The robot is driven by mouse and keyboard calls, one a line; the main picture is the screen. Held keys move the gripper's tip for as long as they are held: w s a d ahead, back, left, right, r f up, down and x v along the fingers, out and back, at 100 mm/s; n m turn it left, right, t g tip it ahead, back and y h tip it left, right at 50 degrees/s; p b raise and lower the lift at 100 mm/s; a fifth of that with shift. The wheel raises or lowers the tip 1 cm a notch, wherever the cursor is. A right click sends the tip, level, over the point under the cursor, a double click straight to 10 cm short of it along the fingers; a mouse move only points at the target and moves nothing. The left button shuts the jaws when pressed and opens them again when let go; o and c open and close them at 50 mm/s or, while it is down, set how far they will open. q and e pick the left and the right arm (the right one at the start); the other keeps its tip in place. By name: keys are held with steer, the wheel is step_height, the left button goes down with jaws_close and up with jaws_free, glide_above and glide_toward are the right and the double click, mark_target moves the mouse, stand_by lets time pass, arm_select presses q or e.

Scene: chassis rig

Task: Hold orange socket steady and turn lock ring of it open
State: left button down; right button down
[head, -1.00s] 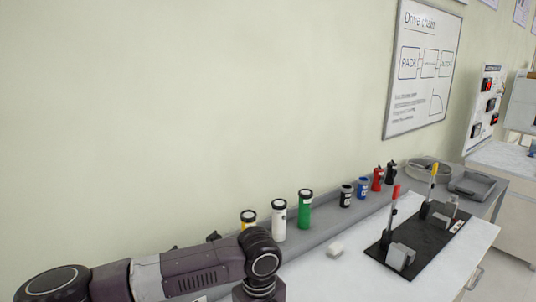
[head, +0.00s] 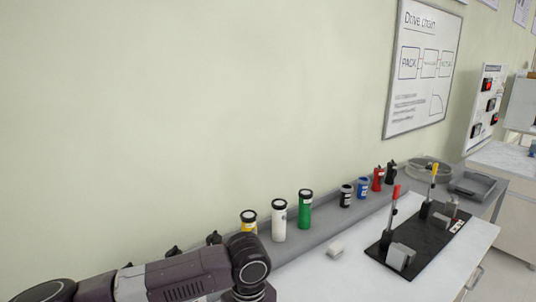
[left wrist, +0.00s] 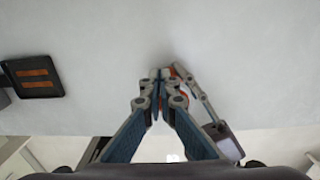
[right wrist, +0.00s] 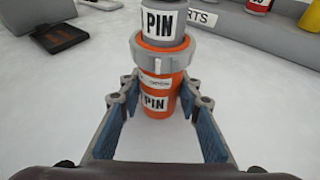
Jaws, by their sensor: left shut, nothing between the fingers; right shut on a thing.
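In the right wrist view an orange socket (right wrist: 159,97) marked PIN stands upright on the pale worktop. A grey lock ring (right wrist: 160,58) sits around its upper part, with a grey plug (right wrist: 165,22) also marked PIN above it. My right gripper (right wrist: 158,84) is shut on the socket, one finger on each side below the ring. My left gripper (left wrist: 158,76) is shut and empty, its tips together above the worktop. A small orange patch shows just right of those tips; the fingers hide most of what is there. Neither gripper shows in the head view.
A black tray with orange strips (left wrist: 36,77) lies left in the left wrist view. A grey parts rack (right wrist: 225,18) runs along the back. White (head: 279,221) and green (head: 305,210) cylinders stand on it. A black fixture (head: 388,250) with upright levers is at right.

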arm_select(q)
steer(key=shift+s, duration=0.1)
arm_select(e)
steer(key=shift+w, duration=0.15)
arm_select(q)
step_height(320, 180, up, 6)
steer(key=shift+w+a, duration=0.25)
steer(key=shift+a, duration=0.05)
stand_by(0.3)
arm_select(e)
steer(key=c, duration=1.3)
jaws_free()
